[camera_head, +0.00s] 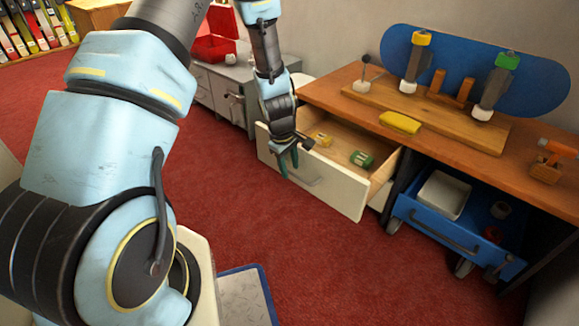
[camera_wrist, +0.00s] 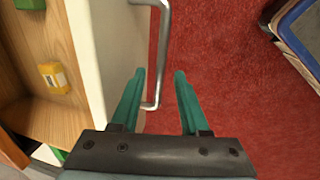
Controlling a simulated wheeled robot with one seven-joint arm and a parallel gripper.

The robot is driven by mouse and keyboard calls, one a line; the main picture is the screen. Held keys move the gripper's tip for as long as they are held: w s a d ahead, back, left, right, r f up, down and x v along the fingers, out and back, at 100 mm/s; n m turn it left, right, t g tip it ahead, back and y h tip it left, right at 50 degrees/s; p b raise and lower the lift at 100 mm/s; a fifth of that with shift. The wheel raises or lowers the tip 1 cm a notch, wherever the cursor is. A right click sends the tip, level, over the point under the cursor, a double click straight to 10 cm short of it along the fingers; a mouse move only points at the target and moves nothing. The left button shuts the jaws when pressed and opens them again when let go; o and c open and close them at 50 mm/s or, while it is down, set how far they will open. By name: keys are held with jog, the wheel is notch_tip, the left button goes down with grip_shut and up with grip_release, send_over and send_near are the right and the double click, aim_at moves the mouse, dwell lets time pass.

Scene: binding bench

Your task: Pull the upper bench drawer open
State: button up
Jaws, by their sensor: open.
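The upper bench drawer (camera_head: 340,190) is white-fronted with a wooden inside, and stands well out from the bench. Its front (camera_wrist: 95,60) and wooden inside also show at left in the wrist view. Its metal bar handle (camera_wrist: 163,50) appears between my gripper's two green fingers in the wrist view. My gripper (camera_wrist: 160,74) is open, with a gap on both sides of the bar. In the head view my gripper (camera_head: 288,165) is at the drawer front, near the handle's left end.
A yellow item (camera_head: 321,139) and a green item (camera_head: 362,159) lie in the drawer. The bench top (camera_head: 345,110) holds a skateboard. Red floor (camera_head: 330,260) is clear in front.

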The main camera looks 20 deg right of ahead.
notch_tip(320, 180, up, 11)
jog(key=s+a+p, duration=0.1)
jog(key=p, duration=0.2)
jog(key=shift+a+f+p, duration=0.2)
jog(key=shift+a+p, duration=0.2)
jog(key=s+a+r+m+y, duration=0.1)
jog(key=s+a+r+m, duration=0.15)
jog(key=a+r, duration=0.45)
jog(key=s+a+r+m, duration=0.2)
jog(key=s+a+r, duration=0.1)
jog(key=a, duration=0.7)
jog(key=s+a+r+m+y, duration=0.1)
jog(key=s+a+r+m, duration=0.15)
jog(key=a+r, duration=0.5)
notch_tip(320, 180, up, 31)
jog(key=p, duration=3.2)
jog(key=shift+w+a+f+t+p, duration=0.15)
jog(key=shift+w+a+t+p, duration=0.15)
jog(key=shift+a, duration=0.15)
